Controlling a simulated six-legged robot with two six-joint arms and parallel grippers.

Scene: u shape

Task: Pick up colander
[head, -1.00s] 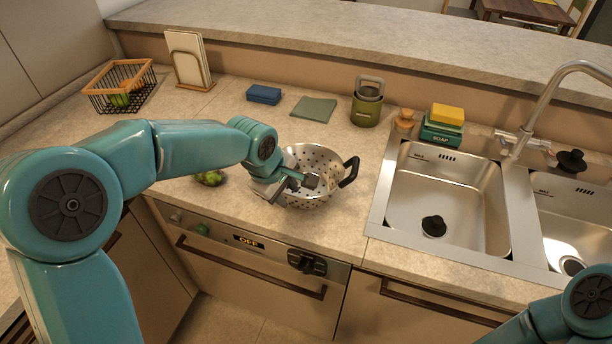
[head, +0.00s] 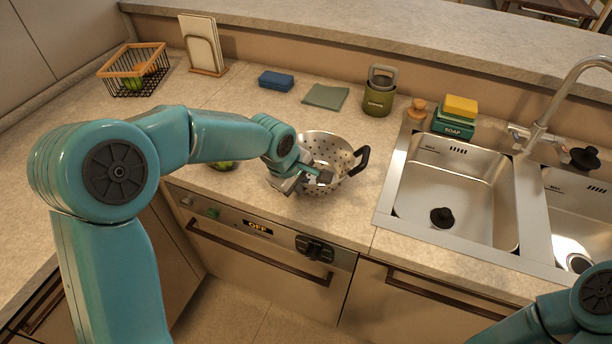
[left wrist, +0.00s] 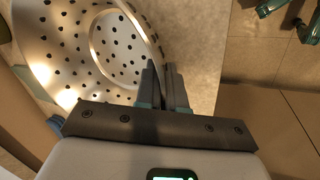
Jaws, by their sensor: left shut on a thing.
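The metal colander (head: 341,153) with dark holes and a black handle on its right is over the counter, left of the sink. It looks tilted, with its right side higher; whether its base touches the counter I cannot tell. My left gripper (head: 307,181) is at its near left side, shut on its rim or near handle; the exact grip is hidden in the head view. In the left wrist view the colander (left wrist: 72,50) fills the upper left, and the fingers of my left gripper (left wrist: 164,88) close together at its edge. The gripper of my right arm is out of view.
A wire basket (head: 134,75) is at the far left.

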